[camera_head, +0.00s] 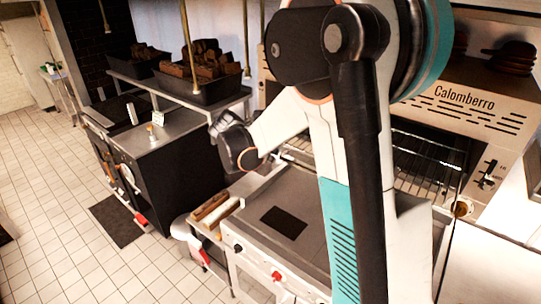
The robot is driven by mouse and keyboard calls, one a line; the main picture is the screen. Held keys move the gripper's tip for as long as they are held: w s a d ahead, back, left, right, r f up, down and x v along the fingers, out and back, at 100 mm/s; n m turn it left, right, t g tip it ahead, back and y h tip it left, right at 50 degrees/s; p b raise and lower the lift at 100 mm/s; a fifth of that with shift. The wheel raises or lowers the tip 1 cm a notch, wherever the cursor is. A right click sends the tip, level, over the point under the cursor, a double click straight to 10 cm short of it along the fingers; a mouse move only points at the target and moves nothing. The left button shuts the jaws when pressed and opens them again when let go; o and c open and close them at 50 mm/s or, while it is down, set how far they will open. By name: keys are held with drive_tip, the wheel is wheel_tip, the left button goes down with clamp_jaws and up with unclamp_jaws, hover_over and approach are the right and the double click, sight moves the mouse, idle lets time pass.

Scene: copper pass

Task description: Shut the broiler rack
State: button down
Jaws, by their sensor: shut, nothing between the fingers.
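The broiler (465,101) is a steel unit marked "Calomberro" at the right. Its wire rack (428,168) shows below the hood and seems to stick out at the front. My arm hides the middle of the rack; its left part shows on the other side of the arm. My gripper (221,123) is a small grey shape beyond my black wrist joint, left of the broiler and apart from the rack as far as I can see. The fingers are small and partly hidden, and nothing shows held in them.
A steel cooking range (300,205) with a dark square plate stands below the rack. Dark bins (205,88) of wood chunks sit on a shelf at the back left. A black-fronted counter (190,150) stands below them. The tiled floor (60,220) at the left is mostly clear.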

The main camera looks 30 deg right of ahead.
drive_tip(key=shift+w+d+b, duration=0.9)
drive_tip(key=shift+w+d, duration=0.4)
drive_tip(key=shift+d, duration=2.25)
drive_tip(key=shift+w+d+b, duration=0.85)
drive_tip(key=shift+w+d, duration=0.4)
drive_tip(key=shift+d, duration=2.25)
drive_tip(key=shift+w+d+b, duration=0.9)
drive_tip(key=shift+w+d, duration=0.4)
drive_tip(key=shift+d, duration=2.25)
drive_tip(key=shift+r, duration=0.1)
drive_tip(key=shift+a, duration=0.1)
drive_tip(key=a, duration=0.1)
drive_tip(key=s+a, duration=0.1)
drive_tip(key=a, duration=0.1)
drive_tip(key=s+a+b, duration=0.1)
drive_tip(key=shift+a+r, duration=0.4)
drive_tip(key=v, duration=0.8)
drive_tip(key=shift+a+r+b, duration=0.1)
drive_tip(key=shift+b, duration=0.2)
drive_tip(key=shift+w, duration=0.1)
drive_tip(key=shift+r, duration=0.1)
